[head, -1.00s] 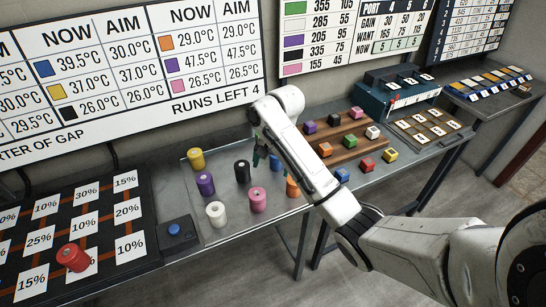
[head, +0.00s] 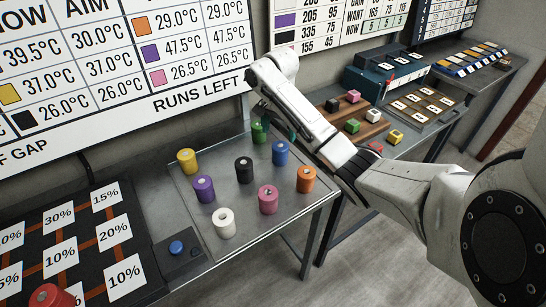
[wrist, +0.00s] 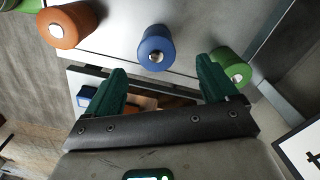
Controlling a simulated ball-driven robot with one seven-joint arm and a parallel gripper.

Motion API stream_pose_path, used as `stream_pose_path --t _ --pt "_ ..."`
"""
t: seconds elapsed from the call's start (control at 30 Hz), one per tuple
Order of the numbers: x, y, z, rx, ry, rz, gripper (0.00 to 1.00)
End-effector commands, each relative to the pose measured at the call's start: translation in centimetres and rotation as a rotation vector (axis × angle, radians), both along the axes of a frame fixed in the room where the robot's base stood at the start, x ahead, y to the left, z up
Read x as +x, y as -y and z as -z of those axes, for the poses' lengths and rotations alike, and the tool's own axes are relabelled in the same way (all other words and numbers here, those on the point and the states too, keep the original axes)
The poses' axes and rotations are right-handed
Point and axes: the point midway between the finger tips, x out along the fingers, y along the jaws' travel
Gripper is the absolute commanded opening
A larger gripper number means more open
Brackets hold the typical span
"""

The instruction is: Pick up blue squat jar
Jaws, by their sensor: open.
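The blue squat jar (head: 280,153) stands upright on the grey tray (head: 232,233), between the green jar (head: 258,131) and the orange jar (head: 306,179). In the wrist view the blue jar (wrist: 156,48) shows just beyond and between my fingertips, apart from them. My gripper (wrist: 162,76) is open and empty, with its two dark green fingers spread. The green jar (wrist: 231,66) is close by the right finger in that view, partly hidden by it. In the head view my arm hides most of the gripper, behind and right of the blue jar.
Black (head: 244,170), pink (head: 268,200), purple (head: 204,189), yellow (head: 187,161) and white (head: 224,223) jars share the tray. A button box (head: 178,250) is at its left. A wooden rack with coloured blocks (head: 345,112) stands to the right.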

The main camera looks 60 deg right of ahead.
Motion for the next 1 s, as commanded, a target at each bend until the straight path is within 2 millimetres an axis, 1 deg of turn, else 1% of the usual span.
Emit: stream_pose_path --t 0.1,0.3,0.57,0.7,0.83,1.0 --pt "-0.1 0.0 1.7 0.002 -0.004 0.002 0.87" --pt "-0.1 0.0 4.4 0.000 -0.002 0.002 0.87" --pt "-0.3 0.1 6.1 0.001 -0.003 0.002 0.87" --pt "-0.7 0.1 8.0 0.001 -0.004 0.003 0.87" --pt "-0.6 0.1 9.7 0.001 -0.003 0.001 0.87" --pt "-0.6 0.1 10.5 -0.001 -0.001 0.000 0.87"
